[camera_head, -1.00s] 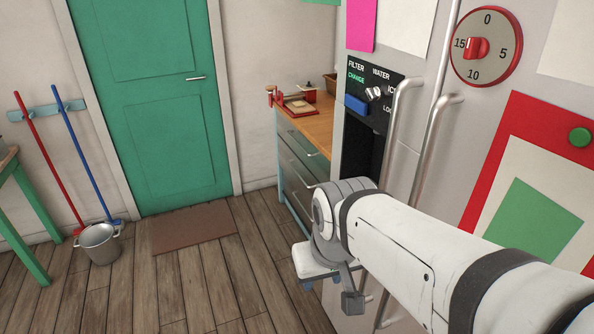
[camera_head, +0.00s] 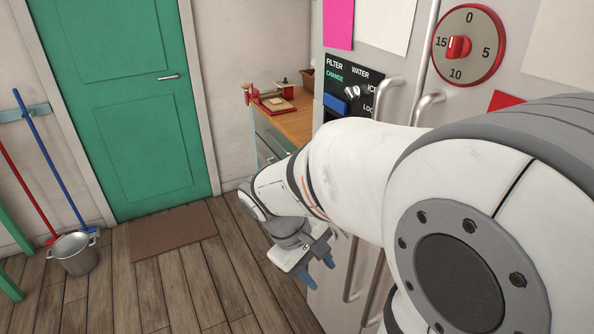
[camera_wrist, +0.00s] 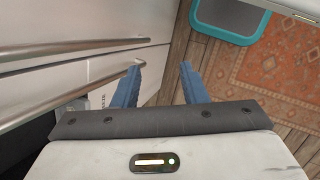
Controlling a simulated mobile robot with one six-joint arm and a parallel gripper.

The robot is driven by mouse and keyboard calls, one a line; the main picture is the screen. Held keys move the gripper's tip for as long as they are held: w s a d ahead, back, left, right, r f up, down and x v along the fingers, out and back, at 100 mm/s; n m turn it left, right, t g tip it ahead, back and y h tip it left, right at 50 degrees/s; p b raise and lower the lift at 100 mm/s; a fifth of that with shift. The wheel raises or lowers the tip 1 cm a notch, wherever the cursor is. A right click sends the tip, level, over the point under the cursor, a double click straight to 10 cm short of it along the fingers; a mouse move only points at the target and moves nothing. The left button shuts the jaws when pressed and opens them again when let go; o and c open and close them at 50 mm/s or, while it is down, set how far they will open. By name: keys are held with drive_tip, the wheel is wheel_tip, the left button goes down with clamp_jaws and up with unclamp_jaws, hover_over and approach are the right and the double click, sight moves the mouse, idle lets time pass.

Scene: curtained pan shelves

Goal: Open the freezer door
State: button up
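A tall grey fridge-freezer (camera_head: 405,60) stands at right in the head view, its doors looking shut. Its left door carries a water and ice dispenser panel (camera_head: 345,75). A long metal handle (camera_head: 388,98) is on the left door, and another handle (camera_head: 428,106) is beside it; my arm hides much of both. Which door is the freezer is not clear. My gripper (camera_head: 319,270) is low in front of the doors, with blue fingers apart and nothing between them. In the wrist view, my open gripper (camera_wrist: 161,64) has its left fingertip close to one bar handle's end (camera_wrist: 130,75); contact is unclear.
A wooden counter with drawers (camera_head: 297,125) stands beyond the fridge. A green door (camera_head: 120,100), brown mat (camera_head: 175,231) and metal bucket (camera_head: 76,254) are at left. The wrist view shows a patterned rug (camera_wrist: 270,65) and a teal-rimmed mat (camera_wrist: 230,22). The floor at centre left is clear.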

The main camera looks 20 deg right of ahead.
drive_tip(key=w+d+f+n+h+p, duration=0.1)
drive_tip(key=w+d+f+n+h, duration=0.1)
drive_tip(key=w+d+n+h, duration=0.45)
drive_tip(key=w+d+f+n+h+p, duration=0.1)
drive_tip(key=w+d+f+n+h, duration=0.2)
drive_tip(key=w+d+n+h, duration=0.3)
drive_tip(key=d+p, duration=0.1)
drive_tip(key=d, duration=0.5)
drive_tip(key=shift+w+d+h, duration=0.2)
drive_tip(key=shift+d+h, duration=0.1)
drive_tip(key=shift+h, duration=0.05)
drive_tip(key=shift+c, duration=0.2)
drive_tip(key=shift+r, duration=0.1)
clamp_jaws()
